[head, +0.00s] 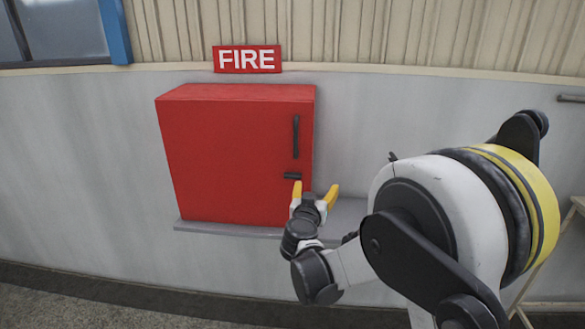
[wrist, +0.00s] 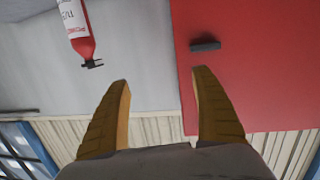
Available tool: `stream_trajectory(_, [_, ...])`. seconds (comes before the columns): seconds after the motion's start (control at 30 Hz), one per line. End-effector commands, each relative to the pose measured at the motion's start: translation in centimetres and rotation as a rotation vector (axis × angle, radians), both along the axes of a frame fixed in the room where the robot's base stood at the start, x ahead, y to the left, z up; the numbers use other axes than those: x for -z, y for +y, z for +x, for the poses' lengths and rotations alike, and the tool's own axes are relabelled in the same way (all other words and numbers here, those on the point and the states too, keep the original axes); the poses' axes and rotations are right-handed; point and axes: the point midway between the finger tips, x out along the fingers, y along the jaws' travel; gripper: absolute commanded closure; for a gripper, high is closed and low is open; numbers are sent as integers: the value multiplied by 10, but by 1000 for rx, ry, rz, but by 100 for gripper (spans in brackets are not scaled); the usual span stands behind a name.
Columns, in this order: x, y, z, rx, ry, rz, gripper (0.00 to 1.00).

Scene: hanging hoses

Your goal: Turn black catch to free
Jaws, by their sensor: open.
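The black catch (head: 292,176) is a small dark bar lying about level on the front of the red fire cabinet (head: 225,150), near its right edge and below a long upright black handle (head: 296,137). The cabinet door looks shut. My gripper (head: 315,191) has yellow fingers spread apart with nothing between them. It is just below and right of the catch in the head view. In the wrist view, which looks upside down, the catch (wrist: 205,45) lies past the tip of the right-hand finger, apart from it. My gripper (wrist: 162,82) is not touching the catch there.
A red fire extinguisher (wrist: 78,32) with a white label shows in the wrist view, beside the cabinet. A grey ledge (head: 215,230) runs under the cabinet. A FIRE sign (head: 247,59) is above it. The grey wall (head: 80,150) to the left is bare.

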Motion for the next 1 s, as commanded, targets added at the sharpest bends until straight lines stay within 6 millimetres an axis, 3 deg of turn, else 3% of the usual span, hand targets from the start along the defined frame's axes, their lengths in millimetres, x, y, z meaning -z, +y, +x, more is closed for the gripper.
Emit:
stream_trajectory(0.03, [7, 21, 7, -29, -34, 3, 24])
stream_trajectory(0.1, [17, 44, 11, -63, -73, 12, 24])
stream_trajectory(0.3, [33, 75, 15, -114, -127, 25, 24])
stream_trajectory(0.47, [36, 76, 32, -115, -130, 27, 24])
stream_trajectory(0.8, [36, 72, 98, -115, -129, 27, 24])
stream_trajectory(1.0, [35, 72, 119, -115, -129, 26, 24])
